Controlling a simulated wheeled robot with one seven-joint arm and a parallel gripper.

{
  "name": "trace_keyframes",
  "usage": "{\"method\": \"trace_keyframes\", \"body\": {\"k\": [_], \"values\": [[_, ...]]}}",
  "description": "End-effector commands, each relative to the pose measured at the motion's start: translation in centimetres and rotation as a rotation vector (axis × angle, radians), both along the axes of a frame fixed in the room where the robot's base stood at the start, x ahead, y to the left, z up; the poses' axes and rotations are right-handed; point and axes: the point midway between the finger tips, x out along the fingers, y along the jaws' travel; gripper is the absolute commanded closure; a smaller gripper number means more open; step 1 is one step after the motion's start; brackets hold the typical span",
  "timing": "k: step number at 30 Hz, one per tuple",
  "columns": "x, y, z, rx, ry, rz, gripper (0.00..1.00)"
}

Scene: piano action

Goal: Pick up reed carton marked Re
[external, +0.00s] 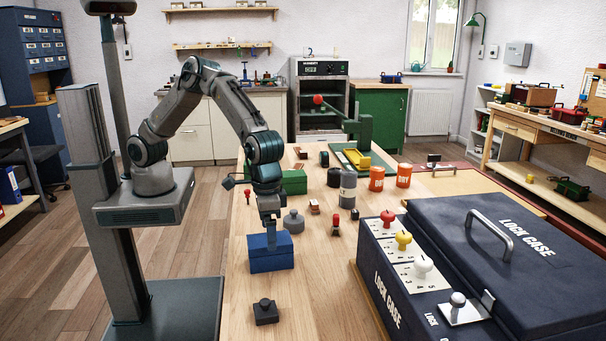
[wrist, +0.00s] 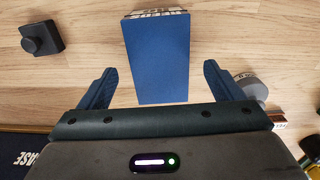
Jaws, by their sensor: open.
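A blue box (external: 271,262), which I take for the reed carton, stands on the wooden bench below my gripper. In the wrist view the blue box (wrist: 157,60) shows its plain blue top, with pale lettering along its far side that is too small to read. My gripper (external: 271,240) points down at the top of the box. In the wrist view my gripper (wrist: 160,68) is open, one finger to each side of the box with a gap on both sides. I cannot tell how far down the fingertips reach.
A black knobbed block (external: 265,312) stands in front of the box. A grey round weight (external: 293,222) stands close behind it, right. A green box (external: 293,182) lies further back. The large dark lock case (external: 490,245) fills the right side. Bare bench (external: 320,275) lies right of the box.

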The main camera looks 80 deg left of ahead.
Motion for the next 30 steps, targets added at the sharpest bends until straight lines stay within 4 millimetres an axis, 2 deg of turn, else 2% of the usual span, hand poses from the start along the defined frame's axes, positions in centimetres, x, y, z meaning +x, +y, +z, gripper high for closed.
{"method": "trace_keyframes", "body": {"k": [5, 15, 23, 24, 30], "values": [[0.0, 0.0, -1.2, 0.001, 0.0, -0.001, 0.13], [0.1, 0.0, -5.6, 0.0, 0.0, -0.001, 0.13], [0.1, 0.0, -6.0, -0.001, -0.002, -0.001, 0.13], [0.1, 0.0, -6.0, -0.001, -0.002, 0.0, 0.18], [0.1, 0.0, -6.0, -0.001, -0.002, 0.0, 0.71]]}}
